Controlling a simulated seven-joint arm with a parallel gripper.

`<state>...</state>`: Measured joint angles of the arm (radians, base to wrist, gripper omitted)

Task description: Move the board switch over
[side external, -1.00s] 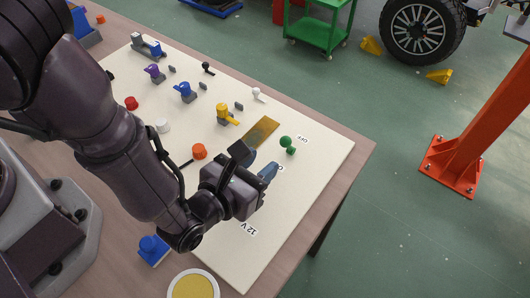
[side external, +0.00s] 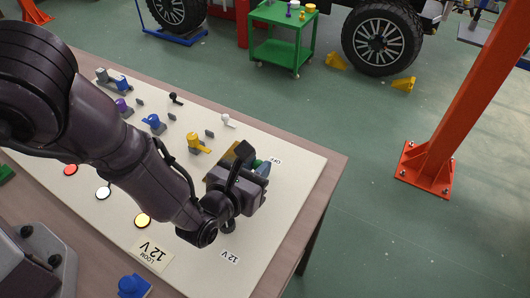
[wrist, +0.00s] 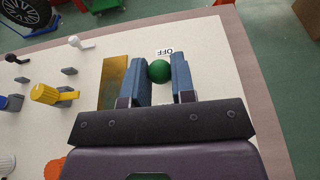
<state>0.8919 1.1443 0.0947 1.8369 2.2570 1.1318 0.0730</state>
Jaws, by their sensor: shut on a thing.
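The board switch has a round green knob (wrist: 159,71) and stands by the OFF label (wrist: 162,52) on the cream board (side external: 290,190). My gripper (wrist: 162,82) has its blue fingers on either side of the knob and is shut on it. In the side external view, my gripper (side external: 256,164) is low over the board's right part and hides most of the switch. The OFF label (side external: 276,161) shows just beyond it. The switch's base is hidden in both views.
A brass plate (wrist: 114,82) and a yellow lever (wrist: 52,95) lie left of my fingers. Blue (side external: 153,122) and white (side external: 226,120) levers stand farther along. A 12 V label (side external: 230,257) lies nearer. The board's right side is clear.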

